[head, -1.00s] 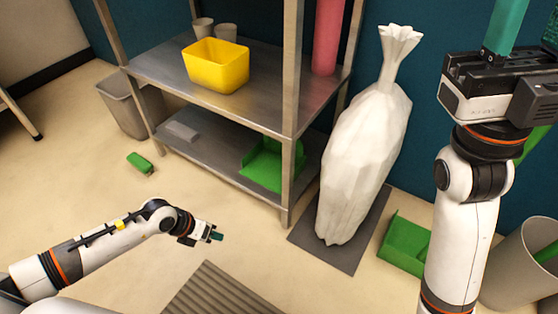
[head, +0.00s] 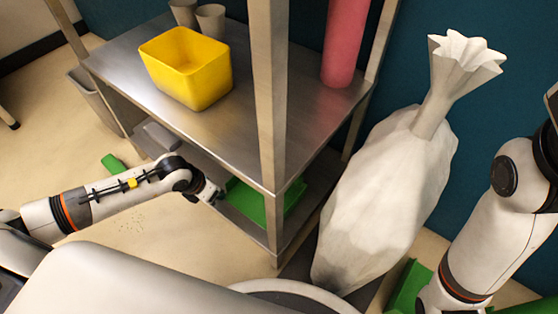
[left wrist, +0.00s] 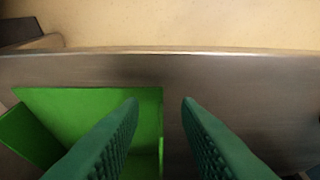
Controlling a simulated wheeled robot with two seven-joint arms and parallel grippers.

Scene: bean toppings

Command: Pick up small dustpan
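A green dustpan (head: 255,203) lies on the lower metal shelf, partly hidden by the shelf post. In the left wrist view its flat green surface (left wrist: 75,110) and a raised side show at the lower left. My left gripper (left wrist: 160,103) is open, its two green fingers apart with nothing gripped between them. The left finger overlaps the dustpan in that view; I cannot tell contact. In the head view the left gripper (head: 214,196) is at the dustpan's left end. Another green dustpan-like object (head: 409,286) is on the floor at the right, partly hidden. My right gripper's fingers are out of view.
The shelf post (head: 268,110) and upper shelf (head: 130,75) are close to my left arm. A yellow bin (head: 187,68) stands on the upper shelf. A large white bag (head: 385,190) stands to the right. A green brush-like item (head: 114,163) and scattered bits (head: 130,221) are on the floor.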

